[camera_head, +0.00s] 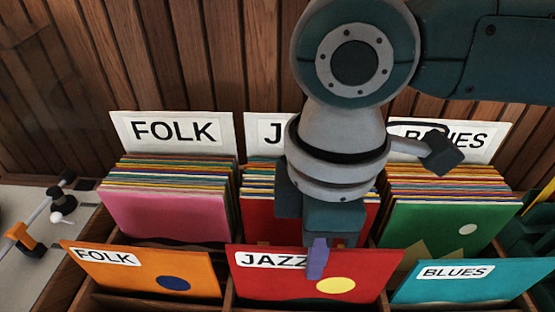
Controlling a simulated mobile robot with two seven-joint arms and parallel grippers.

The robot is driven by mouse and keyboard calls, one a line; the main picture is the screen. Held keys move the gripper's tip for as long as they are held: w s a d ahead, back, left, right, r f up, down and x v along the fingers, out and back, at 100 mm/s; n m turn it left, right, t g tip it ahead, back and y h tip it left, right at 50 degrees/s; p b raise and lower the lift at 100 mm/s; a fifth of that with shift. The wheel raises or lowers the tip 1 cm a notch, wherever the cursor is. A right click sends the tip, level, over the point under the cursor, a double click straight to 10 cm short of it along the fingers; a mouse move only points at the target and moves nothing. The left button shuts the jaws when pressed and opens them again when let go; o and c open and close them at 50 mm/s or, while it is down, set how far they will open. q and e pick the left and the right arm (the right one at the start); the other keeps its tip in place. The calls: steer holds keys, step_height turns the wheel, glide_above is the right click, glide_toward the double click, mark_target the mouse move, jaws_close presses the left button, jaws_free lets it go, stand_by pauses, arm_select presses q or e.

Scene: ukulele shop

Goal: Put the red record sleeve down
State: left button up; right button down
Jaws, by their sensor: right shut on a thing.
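The red record sleeve (290,285), with a white JAZZ label and a yellow dot, is at the bottom middle, in front of the middle compartment. My right gripper (317,258) reaches down from above and is shut on its top edge, covering the end of the label. The sleeve's lower edge is out of the picture, so I cannot tell whether it rests on anything. Another red sleeve (262,218) fronts the middle stack behind it, partly hidden by my gripper. My left gripper is not in view.
The wooden record bin has dividers marked FOLK (172,131), J (265,128) and BLUES (470,139), the latter two partly hidden by my arm. An orange FOLK sleeve (150,270) and a teal BLUES sleeve (470,281) flank the red one. A turntable-like device (40,225) is at left.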

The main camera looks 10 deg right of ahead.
steer(key=shift+f, duration=0.55)
steer(key=c, duration=1)
jaws_free()
